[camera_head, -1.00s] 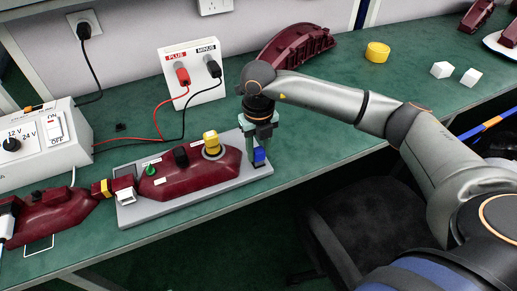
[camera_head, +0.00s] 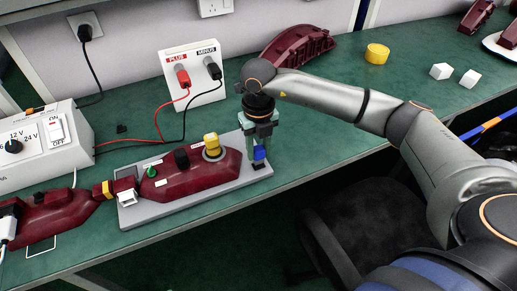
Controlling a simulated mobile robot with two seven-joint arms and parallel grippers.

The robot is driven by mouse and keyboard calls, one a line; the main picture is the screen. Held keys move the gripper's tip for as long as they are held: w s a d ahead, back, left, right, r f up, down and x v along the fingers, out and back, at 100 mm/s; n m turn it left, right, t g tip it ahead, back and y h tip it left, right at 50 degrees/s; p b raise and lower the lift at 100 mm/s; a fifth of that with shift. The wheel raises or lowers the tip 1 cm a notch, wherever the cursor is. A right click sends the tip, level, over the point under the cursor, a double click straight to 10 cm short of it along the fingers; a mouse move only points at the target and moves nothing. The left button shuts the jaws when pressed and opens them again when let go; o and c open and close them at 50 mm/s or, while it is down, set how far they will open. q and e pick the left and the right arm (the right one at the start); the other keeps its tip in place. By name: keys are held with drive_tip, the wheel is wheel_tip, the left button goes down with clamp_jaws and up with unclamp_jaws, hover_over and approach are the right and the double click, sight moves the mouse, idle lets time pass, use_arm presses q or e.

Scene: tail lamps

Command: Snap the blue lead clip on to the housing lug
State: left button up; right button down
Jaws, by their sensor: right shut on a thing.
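The dark red lamp housing (camera_head: 195,178) lies on a grey base plate (camera_head: 150,215), with a yellow cap, a black knob and a green part on top. My right gripper (camera_head: 259,157) points down at the plate's right end and is shut on the small blue lead clip (camera_head: 260,152). A small dark piece shows just below the clip. The fingers hide part of the clip, and I cannot tell whether it touches the lug. My left gripper is not in view.
A power supply (camera_head: 35,145) and a second red housing (camera_head: 55,215) are at the left. A PLUS/MINUS terminal box (camera_head: 190,75) with red and black leads stands behind. A red shell (camera_head: 297,46), yellow disc (camera_head: 377,53) and white cubes (camera_head: 441,71) lie farther back.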

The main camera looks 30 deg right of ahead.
drive_tip(key=shift+r+p, duration=0.45)
drive_tip(key=shift+r, duration=0.2)
drive_tip(key=shift+r, duration=0.25)
drive_tip(key=shift+r, duration=0.1)
drive_tip(key=shift+r+p, duration=0.85)
idle(0.5)
drive_tip(key=c, duration=1.1)
unclamp_jaws()
clamp_jaws()
